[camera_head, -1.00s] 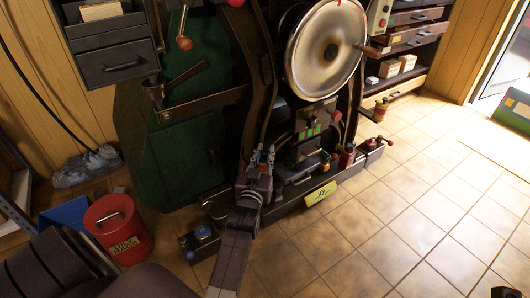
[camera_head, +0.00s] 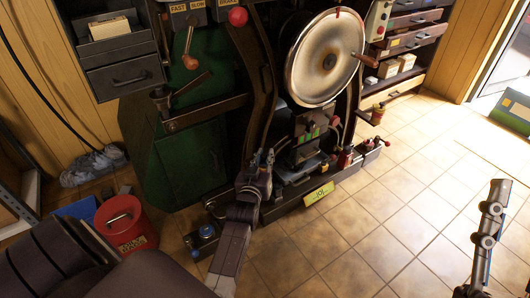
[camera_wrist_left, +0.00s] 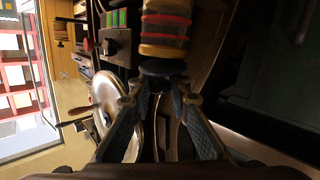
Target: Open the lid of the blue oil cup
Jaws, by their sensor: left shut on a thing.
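A small blue-topped cup (camera_head: 207,232), which looks like the blue oil cup, sits low at the front left of the press base. Its top looks closed, but it is too small to be sure. My left gripper (camera_head: 263,160) is up and to the right of it, apart from it, in front of the press. In the left wrist view my left gripper (camera_wrist_left: 160,92) has its fingers shut on a small dark part below a black disc (camera_wrist_left: 162,68). A red and yellow banded jar (camera_wrist_left: 166,35) is just beyond. My right gripper (camera_head: 495,192) shows at the right, over the floor; its fingers are unclear.
The press flywheel (camera_head: 326,57) and dark frame stand behind my left gripper. A red bucket (camera_head: 125,228) and a blue bin (camera_head: 78,208) are on the floor at left. A red jar (camera_head: 345,158) stands on the base.

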